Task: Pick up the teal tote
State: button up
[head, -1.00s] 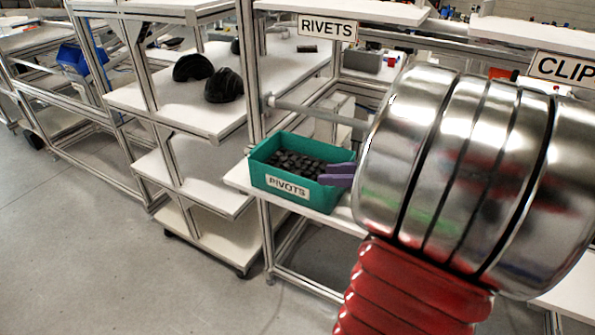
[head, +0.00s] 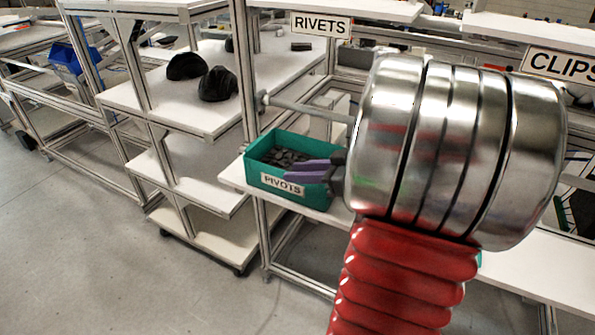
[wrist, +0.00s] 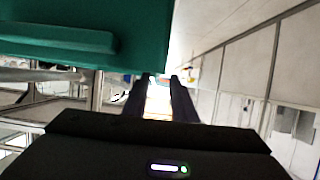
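The teal tote (head: 308,195), labelled PIVOTS and holding dark pieces, stands on a white shelf below the RIVETS sign. In the wrist view its teal wall (wrist: 140,35) fills the upper left. My gripper (head: 285,171) has purple fingers, which overlap the tote's right part in the head view. In the wrist view the fingers (wrist: 160,78) are apart with a bright gap between them, and the tote lies above and left of their tips. No tote wall shows between them. I cannot tell whether a finger touches the tote.
The white shelf (head: 232,175) under the tote belongs to an aluminium frame. To its left, a rack shelf (head: 150,95) carries black helmet shells (head: 218,84). A blue bin (head: 68,58) stands farther left. CLIPS and RIVETS signs hang above. The grey floor at the lower left is clear.

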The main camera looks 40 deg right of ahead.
aim_at(282, 170)
jog(key=shift+w+f, duration=0.1)
jog(key=shift+w, duration=0.1)
jog(key=shift+x, duration=2.6)
jog(key=shift+w, duration=0.1)
jog(key=shift+c, duration=0.5)
grip_shut()
jog(key=shift+d+r, duration=0.1)
jog(key=shift+r, duration=0.1)
